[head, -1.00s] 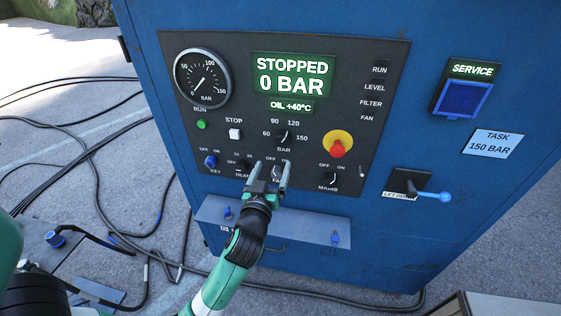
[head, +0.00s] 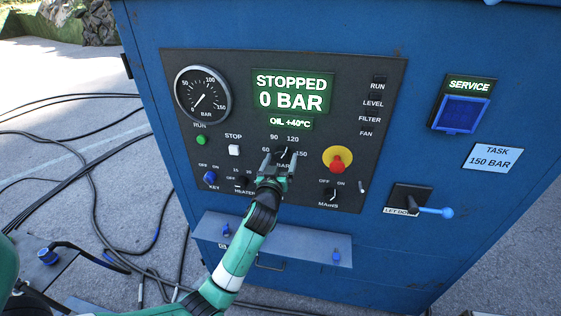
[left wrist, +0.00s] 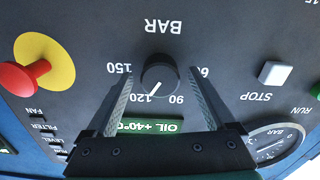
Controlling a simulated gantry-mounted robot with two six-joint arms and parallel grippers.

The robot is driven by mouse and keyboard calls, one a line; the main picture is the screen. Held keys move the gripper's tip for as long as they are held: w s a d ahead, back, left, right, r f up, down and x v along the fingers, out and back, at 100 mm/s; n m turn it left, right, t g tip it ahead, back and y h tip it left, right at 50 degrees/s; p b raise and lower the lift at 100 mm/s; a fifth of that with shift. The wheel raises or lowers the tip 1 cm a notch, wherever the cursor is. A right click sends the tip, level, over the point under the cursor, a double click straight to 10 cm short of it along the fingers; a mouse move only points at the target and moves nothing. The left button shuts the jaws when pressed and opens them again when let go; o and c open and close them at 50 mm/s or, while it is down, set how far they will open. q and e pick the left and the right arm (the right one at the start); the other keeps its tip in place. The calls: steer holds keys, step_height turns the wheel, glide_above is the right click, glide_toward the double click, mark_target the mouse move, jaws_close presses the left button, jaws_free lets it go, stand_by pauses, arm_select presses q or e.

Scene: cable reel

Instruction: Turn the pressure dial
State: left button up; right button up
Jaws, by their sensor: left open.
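The pressure dial (head: 283,152) is a small black knob on the dark panel, marked 60, 90, 120 and 150 above the word BAR. In the left wrist view the dial (left wrist: 160,73) appears upside down, its white pointer line towards 120. My left gripper (head: 280,158) is open at the dial, with one finger on each side. In the left wrist view gaps show between the knob and both fingers of the left gripper (left wrist: 163,72). My right gripper is not in view.
The display (head: 292,91) reads STOPPED, 0 BAR, and the gauge (head: 203,94) points near zero. A task plate (head: 492,156) reads 150 BAR. A red stop button (head: 338,161) on yellow sits right of the dial. A ledge (head: 290,240) juts out below the panel.

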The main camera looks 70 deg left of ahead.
arm_select(q)
steer(key=shift+c, duration=0.2)
steer(key=c, duration=1.3)
steer(key=shift+m, duration=0.4)
steer(key=m+p, duration=0.3)
steer(key=m, duration=0.2)
steer(key=shift+r, duration=0.15)
steer(key=m+p, duration=0.2)
steer(key=m, duration=0.4)
steer(key=shift+p, duration=0.3)
steer(key=o, duration=1.3)
